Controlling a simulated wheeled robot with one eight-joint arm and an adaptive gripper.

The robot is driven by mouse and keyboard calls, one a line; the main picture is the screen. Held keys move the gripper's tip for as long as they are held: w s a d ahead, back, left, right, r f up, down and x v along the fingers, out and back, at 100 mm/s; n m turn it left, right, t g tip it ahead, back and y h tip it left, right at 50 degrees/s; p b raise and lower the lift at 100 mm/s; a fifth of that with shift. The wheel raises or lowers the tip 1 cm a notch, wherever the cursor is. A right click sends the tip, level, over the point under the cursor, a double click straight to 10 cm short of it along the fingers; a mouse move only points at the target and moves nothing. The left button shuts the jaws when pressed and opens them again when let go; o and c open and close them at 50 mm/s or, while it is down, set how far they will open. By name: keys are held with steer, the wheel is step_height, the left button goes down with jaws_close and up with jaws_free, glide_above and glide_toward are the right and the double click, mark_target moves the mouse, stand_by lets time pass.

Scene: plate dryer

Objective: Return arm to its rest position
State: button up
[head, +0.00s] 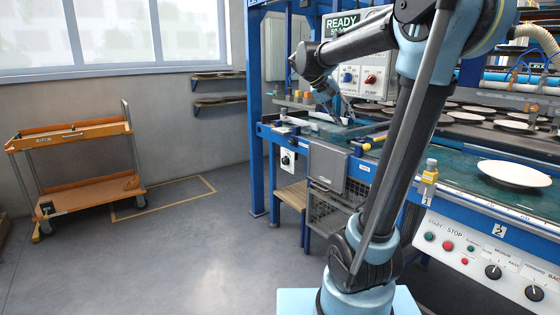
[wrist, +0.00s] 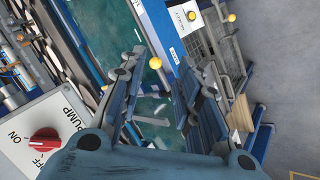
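My arm rises from its blue base in the head view and bends over to the left at the top. My gripper (head: 338,108) hangs over the left end of the machine's wet table (head: 466,155), pointing down. In the wrist view my gripper (wrist: 158,85) has its two fingers spread apart, with nothing held between them. The teal table surface (wrist: 108,25) shows below and between the fingers. I cannot tell how high the fingertips are above it.
A pump box (head: 360,78) with a red knob (wrist: 45,140) is close to my gripper. A white plate (head: 514,174) lies on the table at right; several more lie behind. A blue frame post (head: 255,110) stands left. An orange cart (head: 85,190) stands beyond clear floor.

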steer(key=s+a+f+n+y, duration=0.1)
steer(key=s+a+f+y, duration=0.2)
steer(key=s+f, duration=2.5)
steer(key=f+y, duration=0.1)
steer(key=y, duration=0.3)
steer(key=shift+s+a+n+y, duration=0.15)
steer(key=shift+a+n+y, duration=0.15)
steer(key=shift+a+n, duration=0.1)
steer(key=shift+f, duration=0.1)
steer(key=shift+w+f, duration=0.2)
steer(key=shift+w, duration=0.2)
